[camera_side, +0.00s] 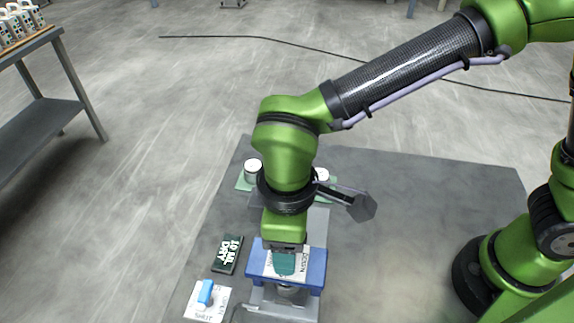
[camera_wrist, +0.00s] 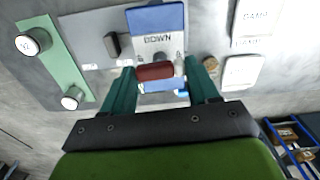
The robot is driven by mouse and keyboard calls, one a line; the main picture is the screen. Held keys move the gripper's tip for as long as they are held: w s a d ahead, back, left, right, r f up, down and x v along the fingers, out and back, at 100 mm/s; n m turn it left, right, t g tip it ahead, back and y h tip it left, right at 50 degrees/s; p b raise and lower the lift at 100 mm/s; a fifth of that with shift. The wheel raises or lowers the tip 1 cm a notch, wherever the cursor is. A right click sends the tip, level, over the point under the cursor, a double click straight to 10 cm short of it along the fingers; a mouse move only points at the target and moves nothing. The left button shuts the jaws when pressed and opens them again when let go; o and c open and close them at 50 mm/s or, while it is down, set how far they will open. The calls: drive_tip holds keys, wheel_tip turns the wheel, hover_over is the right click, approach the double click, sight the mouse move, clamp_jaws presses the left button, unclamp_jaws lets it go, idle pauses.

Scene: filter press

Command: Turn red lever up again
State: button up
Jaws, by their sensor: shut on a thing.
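The red lever (camera_wrist: 155,71) shows in the wrist view between my fingertips, below the blue press frame (camera_wrist: 157,18) with its white DOWN label (camera_wrist: 158,39). My gripper (camera_wrist: 168,76) has teal fingers on either side of the lever and is shut on it, though close contact on the right is hard to make out. In the side view, my gripper (camera_side: 284,264) points down over the blue press frame (camera_side: 314,268), and the lever is hidden behind the fingers.
A dark sign reading 10 ML DRY (camera_side: 228,254) and a blue switch (camera_side: 205,291) on a white label lie left of the press. A green strip (camera_wrist: 52,70) carries two white-topped cylinders. The grey table is clear to the right.

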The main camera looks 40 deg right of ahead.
drive_tip(key=shift+m, duration=0.5)
drive_tip(key=o, duration=1.1)
drive_tip(key=shift+c, duration=0.2)
wheel_tip(320, 180, up, 17)
drive_tip(key=shift+f, duration=0.1)
